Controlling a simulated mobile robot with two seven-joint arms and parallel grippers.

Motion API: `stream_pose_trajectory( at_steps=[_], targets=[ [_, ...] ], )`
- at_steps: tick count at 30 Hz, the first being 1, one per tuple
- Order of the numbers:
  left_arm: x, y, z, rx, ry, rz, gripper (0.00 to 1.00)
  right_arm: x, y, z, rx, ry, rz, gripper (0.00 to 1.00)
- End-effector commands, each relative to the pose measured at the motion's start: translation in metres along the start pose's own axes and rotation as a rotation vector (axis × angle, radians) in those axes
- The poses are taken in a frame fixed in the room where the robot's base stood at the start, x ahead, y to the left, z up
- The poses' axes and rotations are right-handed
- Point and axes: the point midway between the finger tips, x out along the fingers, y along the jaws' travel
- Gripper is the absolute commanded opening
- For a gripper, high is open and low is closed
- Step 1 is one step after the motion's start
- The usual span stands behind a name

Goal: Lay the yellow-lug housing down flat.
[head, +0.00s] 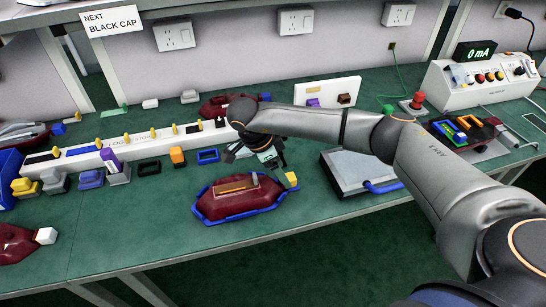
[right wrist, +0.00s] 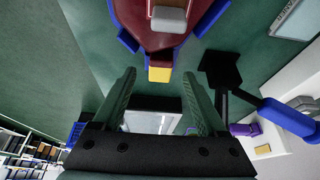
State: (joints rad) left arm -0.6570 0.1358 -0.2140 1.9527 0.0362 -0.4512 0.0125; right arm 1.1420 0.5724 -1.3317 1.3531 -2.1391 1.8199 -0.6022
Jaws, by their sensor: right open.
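The yellow-lug housing (head: 218,208) is a dark red body sitting in a blue cradle (head: 243,214) near the table's front middle. An orange-brown strip and a grey piece show on its top. Its yellow lug (head: 291,180) points right, and also shows in the right wrist view (right wrist: 160,73). My right gripper (head: 268,160) is above and behind the lug end, open and empty. In the right wrist view its fingers (right wrist: 158,105) are spread, with the lug beyond them and apart from both. I cannot tell whether the housing touches the table. My left gripper is not in view.
A red housing with a white lug (head: 20,243) lies at front left; another (head: 218,106) lies at the back. A white rail (head: 75,163) with coloured connectors runs along the left. A grey case (head: 350,172) with a blue handle stands right.

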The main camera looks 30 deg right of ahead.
Motion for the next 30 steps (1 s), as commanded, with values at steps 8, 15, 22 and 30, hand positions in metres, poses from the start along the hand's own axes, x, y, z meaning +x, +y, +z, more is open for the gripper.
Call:
stream_pose_trajectory(
  at_steps=[8, 15, 22, 30],
  targets=[
    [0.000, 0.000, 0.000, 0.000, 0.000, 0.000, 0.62, 0.030, 0.000, 0.000, 0.000, 0.000, 0.001, 0.75],
    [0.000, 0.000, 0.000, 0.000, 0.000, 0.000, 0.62, 0.034, 0.000, 0.000, 0.000, -0.001, 0.000, 0.75],
    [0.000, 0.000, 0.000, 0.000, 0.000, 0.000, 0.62, 0.033, 0.000, 0.000, 0.000, -0.001, 0.000, 0.61],
    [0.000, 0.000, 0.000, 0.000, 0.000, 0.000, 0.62, 0.033, 0.000, 0.000, 0.000, -0.001, 0.000, 0.31]
  ],
)
